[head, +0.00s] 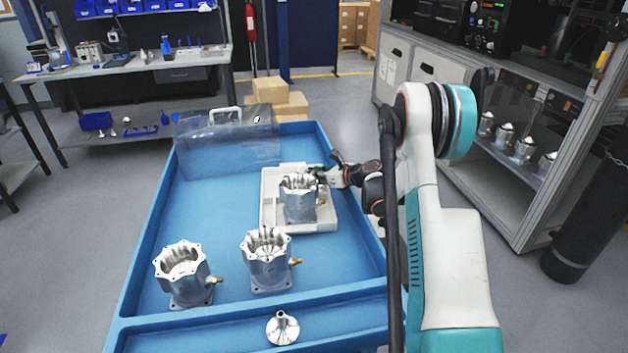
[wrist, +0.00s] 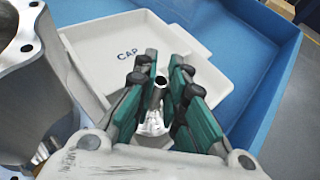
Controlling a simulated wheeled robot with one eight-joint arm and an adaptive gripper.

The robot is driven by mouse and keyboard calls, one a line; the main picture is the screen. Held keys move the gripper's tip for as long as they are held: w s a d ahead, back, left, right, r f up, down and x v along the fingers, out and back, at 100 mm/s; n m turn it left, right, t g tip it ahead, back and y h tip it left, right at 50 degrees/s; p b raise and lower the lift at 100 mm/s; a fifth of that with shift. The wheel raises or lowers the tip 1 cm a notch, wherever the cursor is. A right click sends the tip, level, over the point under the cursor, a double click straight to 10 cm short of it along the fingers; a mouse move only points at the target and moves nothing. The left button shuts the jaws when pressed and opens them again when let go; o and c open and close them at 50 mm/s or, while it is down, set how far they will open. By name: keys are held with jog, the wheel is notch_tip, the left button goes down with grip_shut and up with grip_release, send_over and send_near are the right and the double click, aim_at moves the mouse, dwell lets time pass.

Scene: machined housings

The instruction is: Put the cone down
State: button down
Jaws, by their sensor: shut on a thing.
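My gripper (wrist: 160,85) is shut on a shiny metal cone (wrist: 154,126), whose narrow tube end shows between the green-sided fingers in the wrist view. In the head view my gripper (head: 324,173) is beside the top of the housing in the white tray, and the held cone cannot be made out. Below the gripper lies the white tray (wrist: 115,50), with a compartment marked "CAP" that looks empty where visible. A second metal cone (head: 283,328) stands in the front compartment of the blue table, narrow end up.
A metal housing (head: 299,201) stands in the white tray (head: 270,215), close to my gripper; it also fills the left of the wrist view (wrist: 40,90). Two more housings (head: 182,272) (head: 268,261) stand on the blue table (head: 215,210). A clear cover (head: 228,145) stands at the back.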

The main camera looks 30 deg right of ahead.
jog(key=shift+f, duration=0.35)
jog(key=shift+r, duration=0.1)
jog(key=c, duration=1.7)
grip_release()
jog(key=shift+o, duration=0.2)
jog(key=shift+s+d+r, duration=0.1)
jog(key=shift+s, duration=0.05)
jog(key=p+v, duration=0.4)
jog(key=v, duration=0.7)
jog(key=shift+s, duration=0.35)
